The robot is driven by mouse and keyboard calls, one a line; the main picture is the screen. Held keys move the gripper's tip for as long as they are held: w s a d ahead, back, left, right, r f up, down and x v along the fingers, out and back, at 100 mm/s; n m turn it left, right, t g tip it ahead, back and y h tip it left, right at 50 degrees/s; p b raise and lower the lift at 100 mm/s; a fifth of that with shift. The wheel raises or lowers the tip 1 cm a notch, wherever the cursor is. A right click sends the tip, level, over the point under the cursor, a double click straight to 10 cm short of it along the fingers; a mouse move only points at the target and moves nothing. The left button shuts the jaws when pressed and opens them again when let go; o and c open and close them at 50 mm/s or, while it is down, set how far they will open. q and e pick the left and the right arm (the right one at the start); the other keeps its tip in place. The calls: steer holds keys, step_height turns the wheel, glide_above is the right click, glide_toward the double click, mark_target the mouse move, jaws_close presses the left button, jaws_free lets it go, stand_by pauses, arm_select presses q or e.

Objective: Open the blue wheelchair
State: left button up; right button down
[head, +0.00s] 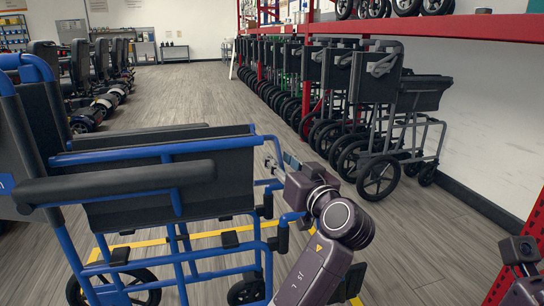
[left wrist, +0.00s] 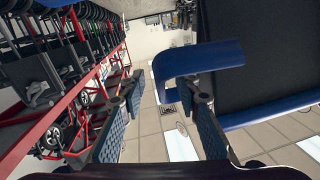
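The blue wheelchair (head: 165,152) stands upright at the left of the head view, with black armrests and dark panels. Its two sides look close together, and its seat surface is not clear to see. My left gripper (head: 275,163) is by the front end of its blue upper tube. In the left wrist view my left gripper (left wrist: 160,118) has its fingers wide apart. A bent blue tube (left wrist: 205,60) of the wheelchair shows beyond them, close to the right-hand finger; contact cannot be told. Part of my right arm shows at the right edge of the head view; its fingers are not clear.
Yellow tape (head: 215,234) marks the floor under the wheelchair. A row of folded dark wheelchairs (head: 375,110) stands under a red rack (head: 460,26) on the right. Mobility scooters (head: 100,85) line the left. The aisle between (head: 190,90) is clear.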

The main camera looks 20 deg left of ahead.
stand_by(0.3)
arm_select(q)
jaws_close()
steer(key=shift+r, duration=0.1)
